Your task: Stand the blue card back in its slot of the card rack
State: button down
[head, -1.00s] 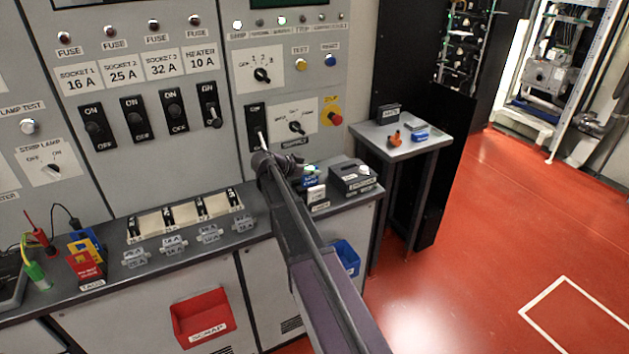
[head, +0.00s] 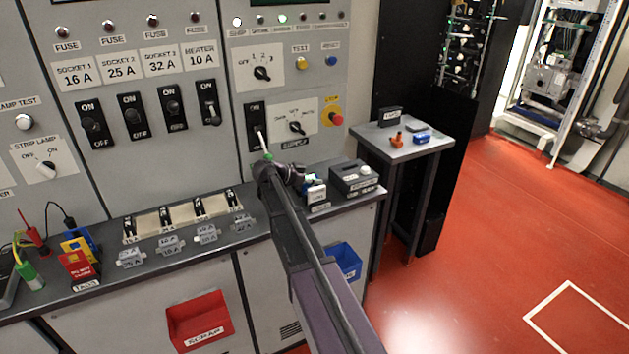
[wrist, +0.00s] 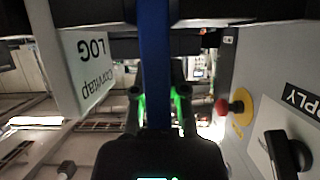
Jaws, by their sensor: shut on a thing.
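The blue card (wrist: 154,55) stands edge-on as a narrow upright band in the middle of the wrist view. My gripper (wrist: 158,98) is shut on it, with a green-lit finger on either side. In the head view my gripper (head: 297,178) is low over the right end of the bench, partly behind my own arm. A bit of blue (head: 311,178) shows beside it, above a white labelled card (head: 316,191). The card rack is mostly hidden there, and I cannot tell whether the blue card touches a slot. A white card marked LOG (wrist: 88,68) appears inverted in the wrist view.
A dark grey box (head: 354,181) stands just right of the gripper. The switch panel (head: 225,95) rises behind the bench. Fuse holders (head: 183,211) and several grey fuses lie to the left. A side table (head: 400,141) stands further right.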

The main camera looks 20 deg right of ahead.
jog(key=shift+f+b, duration=0.35)
jog(key=shift+f, duration=0.1)
jog(key=shift+s, duration=0.1)
jog(key=c, duration=0.7)
grip_release()
jog(key=shift+o, duration=0.2)
jog(key=shift+r, duration=0.15)
jog(key=shift+a+r+p, duration=0.1)
jog(key=shift+r+p, duration=0.6)
jog(key=shift+p, duration=0.15)
jog(key=p+v, duration=0.4)
jog(key=v, duration=0.7)
jog(key=shift+a+p, duration=0.35)
jog(key=shift+p, duration=0.05)
